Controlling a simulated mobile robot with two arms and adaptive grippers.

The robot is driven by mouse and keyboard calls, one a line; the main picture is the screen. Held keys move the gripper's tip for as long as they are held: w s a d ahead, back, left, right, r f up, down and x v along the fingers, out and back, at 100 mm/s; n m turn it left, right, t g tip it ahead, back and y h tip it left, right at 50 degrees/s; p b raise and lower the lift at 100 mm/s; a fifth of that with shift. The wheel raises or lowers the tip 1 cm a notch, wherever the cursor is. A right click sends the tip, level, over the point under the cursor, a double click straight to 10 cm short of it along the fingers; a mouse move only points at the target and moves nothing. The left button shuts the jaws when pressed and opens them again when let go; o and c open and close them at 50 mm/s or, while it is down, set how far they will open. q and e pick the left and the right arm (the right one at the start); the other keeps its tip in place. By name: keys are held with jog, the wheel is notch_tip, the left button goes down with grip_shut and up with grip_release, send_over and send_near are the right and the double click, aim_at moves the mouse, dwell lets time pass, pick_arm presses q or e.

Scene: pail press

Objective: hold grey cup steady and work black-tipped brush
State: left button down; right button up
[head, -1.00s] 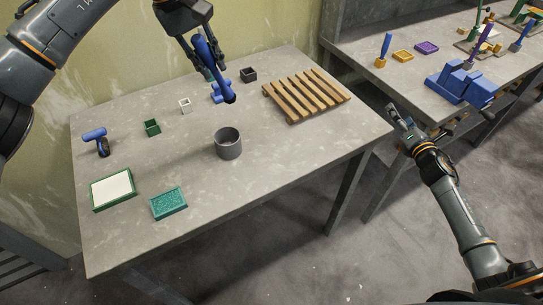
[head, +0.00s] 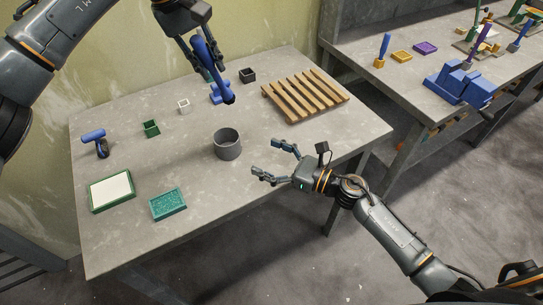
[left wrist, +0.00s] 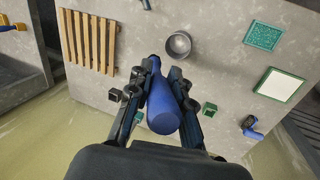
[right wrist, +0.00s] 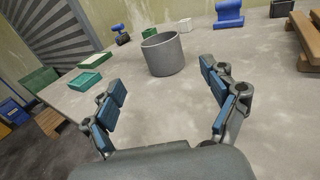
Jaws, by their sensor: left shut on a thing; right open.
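The grey cup (head: 227,150) stands upright near the middle of the table; it also shows in the left wrist view (left wrist: 178,46) and the right wrist view (right wrist: 163,56). My left gripper (head: 208,60) is shut on the blue handle of the brush (head: 220,74), above the table behind the cup. In the left wrist view the blue handle (left wrist: 162,105) lies between the fingers. The brush's dark tip points down. My right gripper (head: 272,162) is open and empty, to the right of the cup, its fingers facing it and apart from it; in the right wrist view the fingers (right wrist: 165,98) are spread.
A wooden slatted rack (head: 306,96) lies at the back right. A blue stand (head: 219,94), black box (head: 247,76), white box (head: 183,105), green box (head: 151,128) and blue roller (head: 97,142) stand behind and left. A white pad (head: 111,191) and teal tray (head: 168,203) lie in front.

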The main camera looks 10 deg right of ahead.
aim_at(238, 145)
jog(key=x, duration=1.1)
jog(key=shift+w+a, duration=0.15)
jog(key=shift+w, duration=0.05)
jog(key=shift+c, duration=0.2)
jog(key=c, duration=1.6)
